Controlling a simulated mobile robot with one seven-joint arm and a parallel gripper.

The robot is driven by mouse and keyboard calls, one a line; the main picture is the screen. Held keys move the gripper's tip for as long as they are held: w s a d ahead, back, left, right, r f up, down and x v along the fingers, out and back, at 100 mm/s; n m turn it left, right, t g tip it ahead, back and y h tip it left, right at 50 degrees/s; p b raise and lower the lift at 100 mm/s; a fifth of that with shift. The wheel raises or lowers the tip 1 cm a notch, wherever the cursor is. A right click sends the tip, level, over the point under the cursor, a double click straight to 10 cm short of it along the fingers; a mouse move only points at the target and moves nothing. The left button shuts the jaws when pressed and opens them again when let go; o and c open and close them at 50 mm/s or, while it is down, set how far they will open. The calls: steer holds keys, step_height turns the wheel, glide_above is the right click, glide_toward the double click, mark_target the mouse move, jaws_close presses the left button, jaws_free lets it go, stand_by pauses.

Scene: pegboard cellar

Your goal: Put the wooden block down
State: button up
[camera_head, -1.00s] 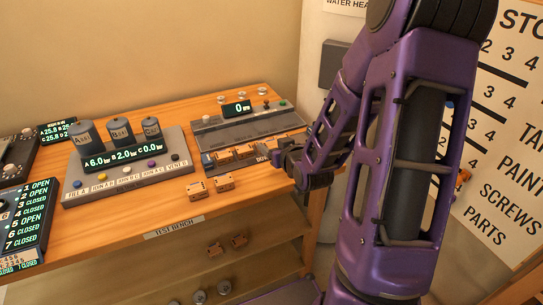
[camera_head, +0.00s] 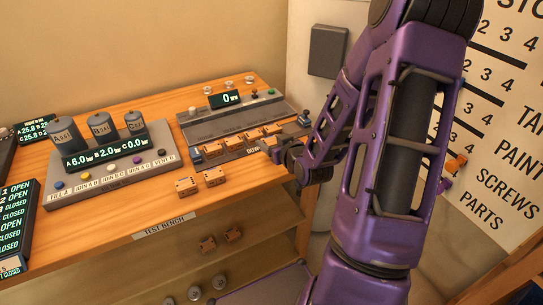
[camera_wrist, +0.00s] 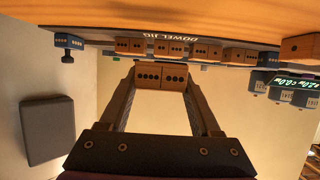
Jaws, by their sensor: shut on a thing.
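My gripper (camera_wrist: 160,85) is shut on a wooden block (camera_wrist: 160,75), an orange-brown piece with dark holes in its face, held between the fingertips in the wrist view. The jig carries a row of similar blocks between blue end pieces. In the wrist view the jig (camera_wrist: 165,39) runs along the top, and the held block appears apart from it.
Two loose blocks (camera_head: 187,187) (camera_head: 214,178) lie on the test bench (camera_head: 110,221) left of my gripper. A console with several canisters (camera_head: 110,178) stands farther left. A grey panel with a display (camera_head: 215,118) is behind the jig. A lower shelf holds more blocks (camera_head: 207,245).

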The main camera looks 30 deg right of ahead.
steer(key=shift+f+b, duration=0.4)
steer(key=shift+f, duration=1.75)
steer(key=shift+f+b, duration=0.3)
steer(key=shift+b, duration=0.05)
steer(key=o, duration=1.3)
steer(key=shift+r, duration=0.1)
steer(key=shift+r+p, duration=0.1)
steer(key=shift+p, duration=0.35)
